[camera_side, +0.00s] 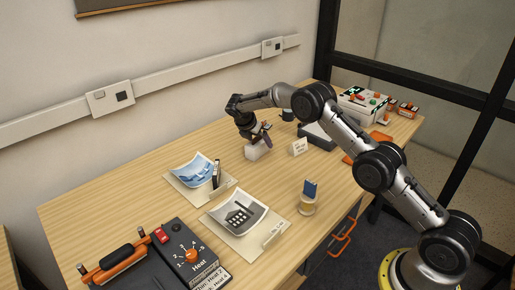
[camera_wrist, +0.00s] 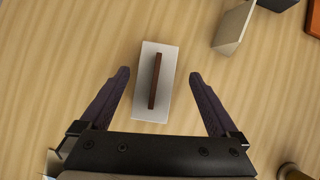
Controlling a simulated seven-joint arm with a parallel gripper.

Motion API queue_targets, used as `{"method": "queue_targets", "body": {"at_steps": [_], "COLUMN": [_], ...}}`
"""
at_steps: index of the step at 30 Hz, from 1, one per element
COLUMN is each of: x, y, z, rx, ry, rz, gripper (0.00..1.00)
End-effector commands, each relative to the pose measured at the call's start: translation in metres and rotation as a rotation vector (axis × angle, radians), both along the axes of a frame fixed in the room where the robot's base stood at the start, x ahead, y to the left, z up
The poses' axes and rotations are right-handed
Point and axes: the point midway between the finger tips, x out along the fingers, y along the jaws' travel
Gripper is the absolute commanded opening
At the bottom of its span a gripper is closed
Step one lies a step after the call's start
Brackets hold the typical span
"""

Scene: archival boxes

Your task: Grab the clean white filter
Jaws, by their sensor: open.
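A white block (camera_wrist: 143,95) lies on the wood table between the open fingers of my gripper (camera_wrist: 159,75) in the wrist view, apart from both. A thin brown strip (camera_wrist: 155,80) runs along the middle of its top. In the side view the white block (camera_side: 254,153) sits on the table just below my gripper (camera_side: 262,134), which partly hides it. I cannot tell from these frames whether this block is the clean white filter or a holder. No other thing is clearly a white filter.
A small white card (camera_side: 298,147) stands close to the right, with a grey box (camera_side: 320,136) behind it. Two picture sheets, a round stand with a blue piece (camera_side: 309,190) and a heater unit (camera_side: 190,256) occupy the front. The table's left part is bare.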

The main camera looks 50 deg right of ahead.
Motion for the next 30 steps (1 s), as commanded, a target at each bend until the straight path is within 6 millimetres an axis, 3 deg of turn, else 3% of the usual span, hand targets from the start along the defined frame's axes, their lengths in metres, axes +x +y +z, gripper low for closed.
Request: {"method": "queue_targets", "body": {"at_steps": [8, 17, 30], "x": [0.008, 0.008, 0.008], "y": [-0.016, -0.019, -0.019], "z": [-0.031, -0.035, -0.035], "rx": [0.0, 0.0, 0.0], "ry": [0.001, 0.0, 0.0], "rz": [-0.001, 0.0, 0.0], "gripper": [0.96, 0.96, 0.19]}}
